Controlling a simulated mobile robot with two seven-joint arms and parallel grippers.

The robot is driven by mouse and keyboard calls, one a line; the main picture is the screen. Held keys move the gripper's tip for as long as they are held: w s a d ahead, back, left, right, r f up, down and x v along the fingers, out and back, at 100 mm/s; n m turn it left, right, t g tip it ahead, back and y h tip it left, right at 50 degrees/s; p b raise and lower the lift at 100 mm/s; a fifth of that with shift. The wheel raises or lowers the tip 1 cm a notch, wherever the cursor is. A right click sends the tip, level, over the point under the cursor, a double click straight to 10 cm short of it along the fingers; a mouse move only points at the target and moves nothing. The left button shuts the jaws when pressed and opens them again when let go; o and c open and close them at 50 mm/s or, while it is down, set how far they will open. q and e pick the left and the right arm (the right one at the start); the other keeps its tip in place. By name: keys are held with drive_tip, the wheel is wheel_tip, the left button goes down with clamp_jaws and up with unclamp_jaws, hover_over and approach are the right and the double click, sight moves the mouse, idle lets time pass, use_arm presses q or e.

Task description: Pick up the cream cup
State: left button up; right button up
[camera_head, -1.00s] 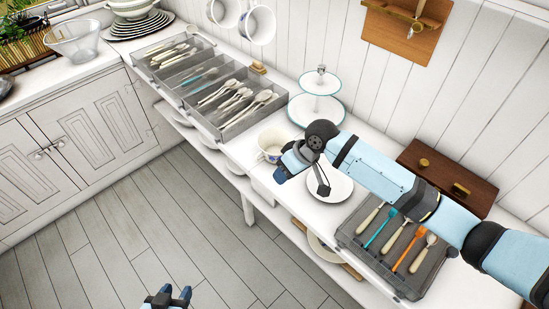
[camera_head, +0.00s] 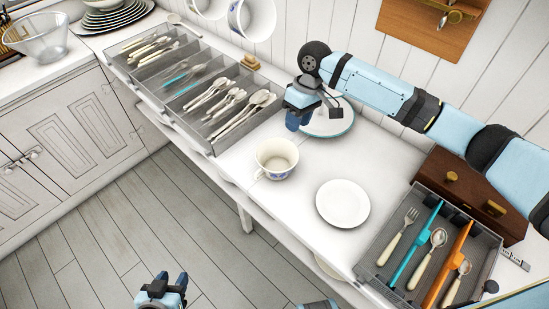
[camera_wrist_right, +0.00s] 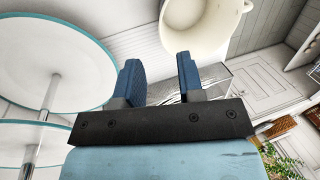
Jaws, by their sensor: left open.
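The cream cup (camera_head: 276,158) stands upright on the white counter, left of a white plate, with a blue pattern on its side. In the right wrist view the cup (camera_wrist_right: 203,24) shows at the top, beyond the fingers and apart from them. My right gripper (camera_head: 298,122) is above the counter, behind and slightly right of the cup, in front of the tiered stand. Its two blue fingers (camera_wrist_right: 158,78) are spread with nothing between them. My left gripper (camera_head: 170,286) is low at the bottom edge, over the floor, open and empty, away from the cup.
The tiered stand (camera_head: 330,127) is partly hidden by my right gripper. The white plate (camera_head: 343,204) lies right of the cup. Cutlery trays (camera_head: 212,140) stand left, another tray (camera_head: 376,252) right, by a brown wooden box (camera_head: 440,171). Counter around the cup is clear.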

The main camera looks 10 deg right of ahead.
approach(286, 159)
drive_tip(key=shift+s+f, duration=0.1)
drive_tip(key=shift+f, duration=0.55)
drive_tip(key=shift+b+x, duration=0.3)
drive_tip(key=shift+x, duration=2.7)
drive_tip(key=shift+c, duration=0.4)
clamp_jaws()
